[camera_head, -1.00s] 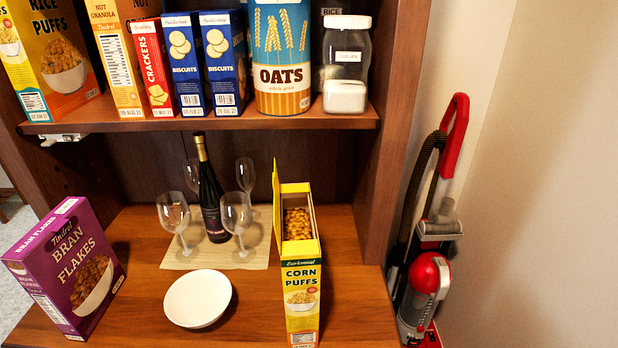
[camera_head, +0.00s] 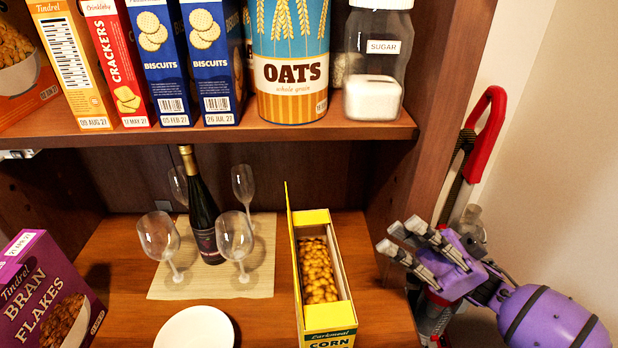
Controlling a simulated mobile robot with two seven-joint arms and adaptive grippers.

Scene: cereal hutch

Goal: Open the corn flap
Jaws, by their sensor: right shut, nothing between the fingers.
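The yellow corn puffs box (camera_head: 329,334) stands upright on the lower shelf, right of the wine glasses. Its top is open and the puffs (camera_head: 317,270) show inside. A yellow flap (camera_head: 291,238) stands up along its left edge. My right gripper (camera_head: 388,238) is to the right of the box, apart from it, near the hutch's right side wall. Its fingers are shut with nothing between them. My left gripper is not in view.
The bran flakes box (camera_head: 45,290) is at far left. The upper shelf (camera_head: 250,134) overhangs. A red vacuum (camera_head: 487,135) stands at right.

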